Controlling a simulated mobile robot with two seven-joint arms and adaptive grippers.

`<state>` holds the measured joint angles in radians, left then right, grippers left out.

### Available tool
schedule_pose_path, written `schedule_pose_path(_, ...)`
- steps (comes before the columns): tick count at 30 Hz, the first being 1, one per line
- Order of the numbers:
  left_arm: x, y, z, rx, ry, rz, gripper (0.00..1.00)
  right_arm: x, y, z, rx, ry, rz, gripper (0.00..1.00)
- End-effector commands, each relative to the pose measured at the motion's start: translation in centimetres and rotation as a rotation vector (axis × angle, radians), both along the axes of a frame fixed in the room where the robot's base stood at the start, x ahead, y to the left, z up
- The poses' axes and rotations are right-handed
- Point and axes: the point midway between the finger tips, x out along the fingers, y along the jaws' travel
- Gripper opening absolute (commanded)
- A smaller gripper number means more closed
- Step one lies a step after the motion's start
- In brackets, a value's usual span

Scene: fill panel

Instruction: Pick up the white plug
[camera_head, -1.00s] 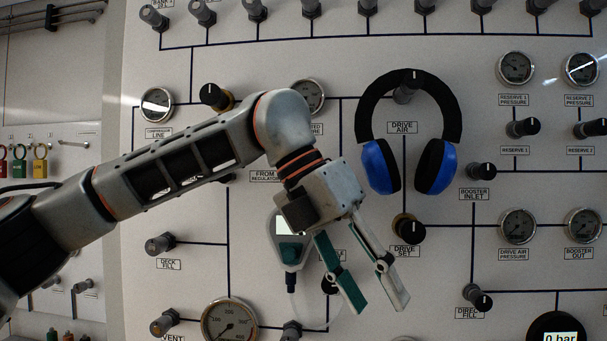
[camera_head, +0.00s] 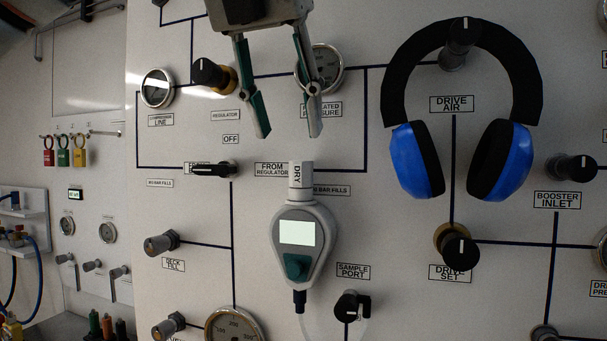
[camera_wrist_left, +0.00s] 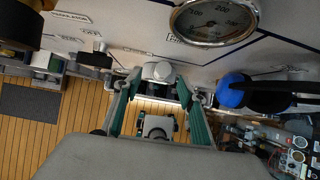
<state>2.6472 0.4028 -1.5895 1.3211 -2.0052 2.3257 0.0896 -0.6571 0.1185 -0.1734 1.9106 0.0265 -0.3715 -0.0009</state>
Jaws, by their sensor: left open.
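The white plug (camera_head: 299,182), marked DRY, stands upright on top of a grey handheld meter (camera_head: 302,255) with a pale screen and a teal knob. My left gripper (camera_head: 289,132) is open, fingers pointing down, above the plug in the head view. The fingers are empty, and the plug shows below their tips. In the left wrist view, a white rounded end (camera_wrist_left: 159,72), apparently the plug, shows between the tips of the open left gripper (camera_wrist_left: 158,82). I cannot tell whether a finger touches it. My right gripper is not in view.
Blue and black headphones (camera_head: 465,110) hang on the panel to the right. Knobs such as the sample port knob (camera_head: 348,306) and the regulator knob (camera_head: 208,73) stick out nearby. A large gauge (camera_head: 233,326) sits at lower left.

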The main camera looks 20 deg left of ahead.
Motion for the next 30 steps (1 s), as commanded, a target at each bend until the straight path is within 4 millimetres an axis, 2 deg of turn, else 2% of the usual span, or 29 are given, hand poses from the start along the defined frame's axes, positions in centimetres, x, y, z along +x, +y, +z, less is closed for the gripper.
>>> schedule_pose_path(12, 2.6, -0.8, -4.3, -0.001, 0.002, -0.002, 0.41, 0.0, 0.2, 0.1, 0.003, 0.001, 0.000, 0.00)
schedule_pose_path(21, 2.9, -0.8, -4.7, -0.002, 0.000, -0.002, 0.41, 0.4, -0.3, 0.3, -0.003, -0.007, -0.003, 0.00)
schedule_pose_path(25, 2.9, -0.8, -4.7, -0.002, 0.000, -0.002, 0.07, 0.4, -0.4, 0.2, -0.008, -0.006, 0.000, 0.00)
schedule_pose_path(26, 2.9, -0.8, -4.7, -0.002, 0.000, -0.002, 0.03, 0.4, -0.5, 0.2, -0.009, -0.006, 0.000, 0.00)
schedule_pose_path(30, 2.9, -0.8, -4.7, -0.002, 0.000, -0.002, 0.03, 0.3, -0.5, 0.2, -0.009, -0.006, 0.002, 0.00)
